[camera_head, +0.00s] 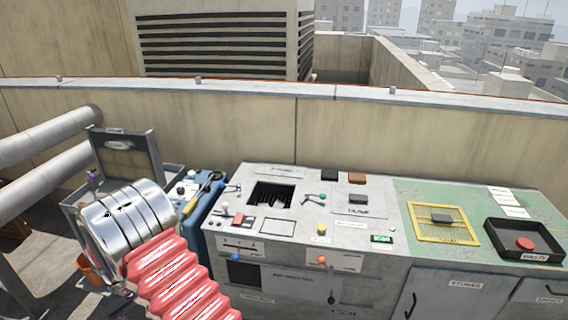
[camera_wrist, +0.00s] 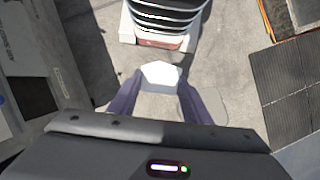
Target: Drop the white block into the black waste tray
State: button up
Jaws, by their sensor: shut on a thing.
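The white block (camera_wrist: 160,74) sits between the two purple-grey fingers of my gripper (camera_wrist: 160,92) in the wrist view. My gripper is shut on it, and its lower part is partly hidden by the fingers. Grey floor shows beyond the block. In the head view my gripper and the block are not seen; my arm covers the lower left. The black waste tray (camera_head: 508,251) stands on the green worktop at the far right in the head view. A round red thing (camera_head: 524,244) lies in it. The block is well apart from the tray.
A grey console (camera_head: 230,187) with a dark square opening, knobs and small dark and brown blocks stands mid-view. A yellow-framed mesh (camera_head: 421,232) with a dark block lies left of the tray. A parapet runs behind.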

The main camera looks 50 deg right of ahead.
aim_at(515, 237)
jog(key=u, duration=0.25)
jog(key=k, duration=2.6)
jog(key=u, duration=2.1)
jog(key=i, duration=0.1)
jog(key=z, duration=3.1)
